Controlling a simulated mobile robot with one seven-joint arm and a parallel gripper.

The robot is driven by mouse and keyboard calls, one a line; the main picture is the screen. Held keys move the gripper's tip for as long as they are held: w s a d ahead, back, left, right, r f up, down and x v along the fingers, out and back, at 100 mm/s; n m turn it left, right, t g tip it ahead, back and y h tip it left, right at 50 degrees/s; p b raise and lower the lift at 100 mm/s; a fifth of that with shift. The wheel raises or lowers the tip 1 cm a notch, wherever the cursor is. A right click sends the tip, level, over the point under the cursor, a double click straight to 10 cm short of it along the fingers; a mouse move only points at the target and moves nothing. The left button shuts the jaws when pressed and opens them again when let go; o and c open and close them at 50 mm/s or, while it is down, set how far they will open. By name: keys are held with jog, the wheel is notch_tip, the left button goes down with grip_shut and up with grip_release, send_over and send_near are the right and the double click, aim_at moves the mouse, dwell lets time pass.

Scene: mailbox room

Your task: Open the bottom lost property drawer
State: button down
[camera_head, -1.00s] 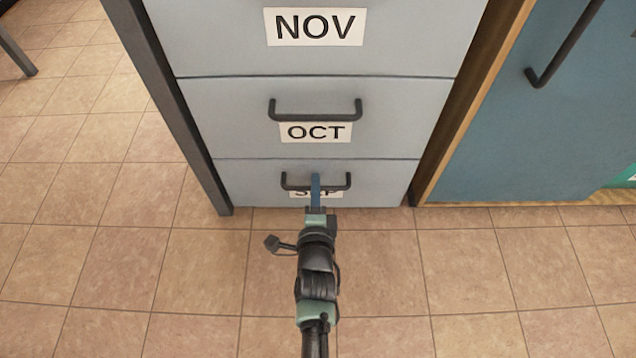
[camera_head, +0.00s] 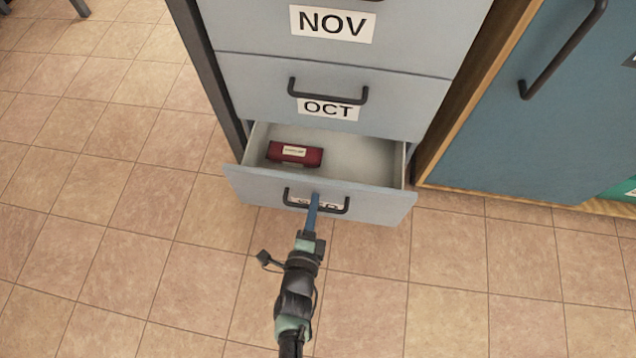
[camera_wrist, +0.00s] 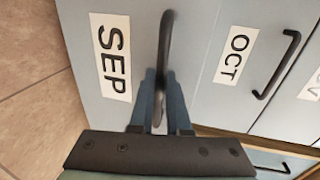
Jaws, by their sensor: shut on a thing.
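The bottom drawer (camera_head: 255,184), labelled SEP, stands partly pulled out of the grey cabinet. Its label (camera_wrist: 113,57) reads clearly in the wrist view. My gripper (camera_head: 314,204) is shut on the drawer's dark bar handle (camera_head: 335,209). In the wrist view the blue fingers of my gripper (camera_wrist: 160,95) close around the handle (camera_wrist: 165,50). A dark red box-like item (camera_head: 294,153) with a pale label lies inside the drawer at the left. The rest of the visible drawer floor is bare.
Above it the OCT drawer (camera_head: 390,92) and the NOV drawer (camera_head: 425,30) are closed. A blue door (camera_head: 510,130) with a dark handle is at the right. Tiled floor (camera_head: 150,250) in front is clear.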

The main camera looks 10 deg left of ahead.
jog(key=f+p+v, duration=0.1)
jog(key=f+v, duration=0.1)
jog(key=v, duration=1.1)
jog(key=shift+s+f, duration=0.35)
jog(key=shift+s, duration=0.25)
jog(key=c, duration=0.9)
grip_release()
jog(key=p+v, duration=0.4)
jog(key=v, duration=0.9)
